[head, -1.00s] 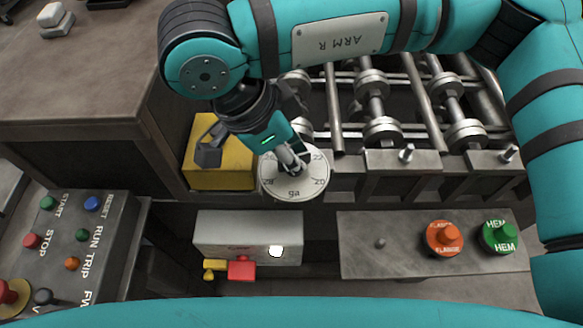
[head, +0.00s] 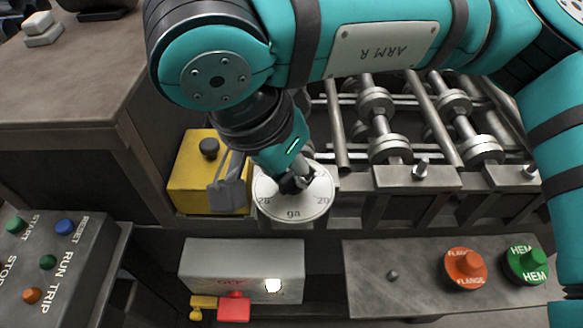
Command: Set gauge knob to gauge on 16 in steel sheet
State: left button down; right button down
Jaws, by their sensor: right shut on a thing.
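The gauge knob's round white dial (head: 296,208) sits at the middle of the head view, in front of the rollers. It is marked "ga" at its near edge, with 26 or 28 to the left and 20 to the right. My right gripper (head: 297,183) reaches down onto the dial and is shut on the knob at its centre. The gripper and wrist hide the knob's body and the far part of the scale, so the pointer's setting cannot be read. No steel sheet can be made out. My left gripper is not in view.
A yellow box (head: 196,178) with a black button stands just left of the dial. A grey box (head: 240,262) with a lit white button is below. An orange FLANGE knob (head: 465,268) and a green HEM knob (head: 525,264) are at right. A button panel (head: 48,255) is at left.

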jog(key=c, duration=1.4)
grip_release()
jog(key=v, duration=1.2)
